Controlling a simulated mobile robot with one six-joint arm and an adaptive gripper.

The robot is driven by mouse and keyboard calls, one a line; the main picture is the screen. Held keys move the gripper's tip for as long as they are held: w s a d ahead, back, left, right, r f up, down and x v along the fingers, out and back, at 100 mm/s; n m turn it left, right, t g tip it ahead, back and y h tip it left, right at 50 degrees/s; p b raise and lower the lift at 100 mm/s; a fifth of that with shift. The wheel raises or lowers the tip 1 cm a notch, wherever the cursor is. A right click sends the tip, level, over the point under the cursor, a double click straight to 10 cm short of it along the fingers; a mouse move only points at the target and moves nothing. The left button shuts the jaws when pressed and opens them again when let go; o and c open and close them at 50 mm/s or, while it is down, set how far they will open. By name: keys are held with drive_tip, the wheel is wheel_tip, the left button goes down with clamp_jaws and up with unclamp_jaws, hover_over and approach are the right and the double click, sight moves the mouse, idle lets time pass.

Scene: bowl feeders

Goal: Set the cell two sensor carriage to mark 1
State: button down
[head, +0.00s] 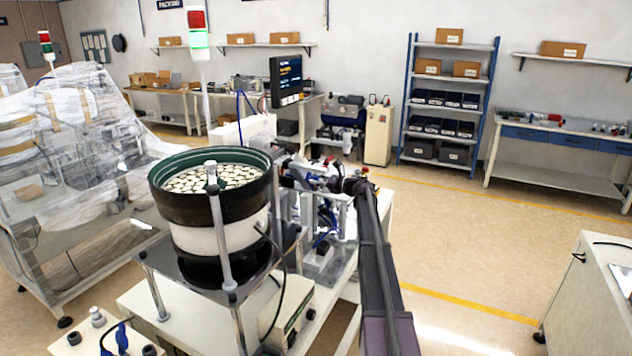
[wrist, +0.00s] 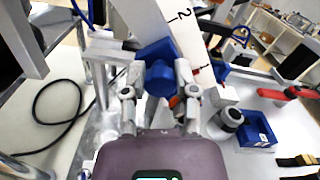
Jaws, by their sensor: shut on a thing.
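The sensor carriage shows in the wrist view as a blue block (wrist: 152,50) with a round blue knob (wrist: 160,77) on its near face. My gripper (wrist: 159,82) has one finger on each side of the knob and is shut on it. A white scale strip (wrist: 172,25) runs beside the block, with a "2" and a line near the top. A smaller mark, perhaps a "1", shows lower, near the right finger. The carriage's exact reading cannot be told. In the head view my gripper (head: 322,180) is among the feeder's parts, and the carriage is hard to make out.
A bowl feeder (head: 212,200) full of pale discs stands left of my arm. Open floor (head: 470,240) lies right of the cell.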

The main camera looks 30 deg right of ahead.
drive_tip(key=shift+f, duration=0.1)
drive_tip(key=c, duration=0.8)
unclamp_jaws()
drive_tip(key=o, duration=0.4)
drive_tip(key=shift+w+d+f, duration=0.1)
drive_tip(key=shift+d+f, duration=0.05)
drive_tip(key=v, duration=1.2)
